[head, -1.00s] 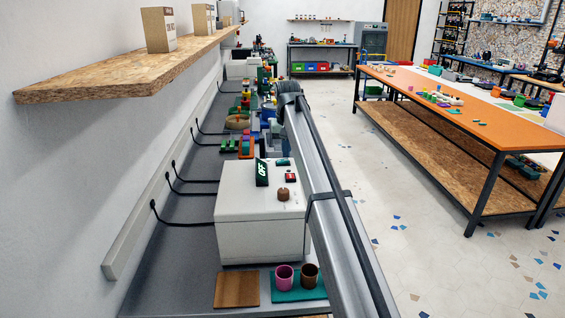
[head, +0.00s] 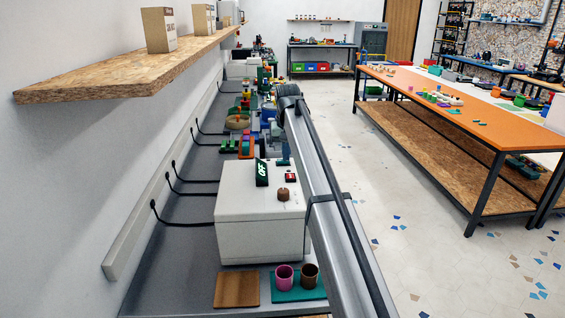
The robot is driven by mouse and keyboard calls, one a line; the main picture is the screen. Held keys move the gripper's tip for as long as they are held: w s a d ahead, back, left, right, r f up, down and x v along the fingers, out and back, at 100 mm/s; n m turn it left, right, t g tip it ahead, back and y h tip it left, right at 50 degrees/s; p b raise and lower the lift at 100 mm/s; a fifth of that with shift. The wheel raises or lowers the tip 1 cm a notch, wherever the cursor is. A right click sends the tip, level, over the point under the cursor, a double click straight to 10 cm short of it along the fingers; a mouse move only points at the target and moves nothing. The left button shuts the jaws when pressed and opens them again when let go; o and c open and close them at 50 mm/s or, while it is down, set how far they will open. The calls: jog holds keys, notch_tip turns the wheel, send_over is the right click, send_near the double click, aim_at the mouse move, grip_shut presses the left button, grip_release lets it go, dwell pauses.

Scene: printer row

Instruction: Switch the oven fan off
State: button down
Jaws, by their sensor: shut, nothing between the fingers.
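A white box-shaped unit (head: 258,235) stands on the grey bench in the head view. No label shows which control is the fan's. My gripper (head: 283,160) is small, at the unit's far top edge, beyond the red switch and partly hidden by my arm. Its fingers look shut, with nothing seen between them. I cannot tell whether it touches the unit.
A brown board (head: 237,290) and a teal mat (head: 283,294) with a pink cup (head: 284,277) and a brown cup (head: 310,275) lie in front of the unit. Several coloured items crowd the bench behind it. A wooden shelf (head: 110,80) overhangs on the left.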

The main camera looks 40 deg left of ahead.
notch_tip(320, 180, up, 7)
dwell(1.2)
dwell(0.3)
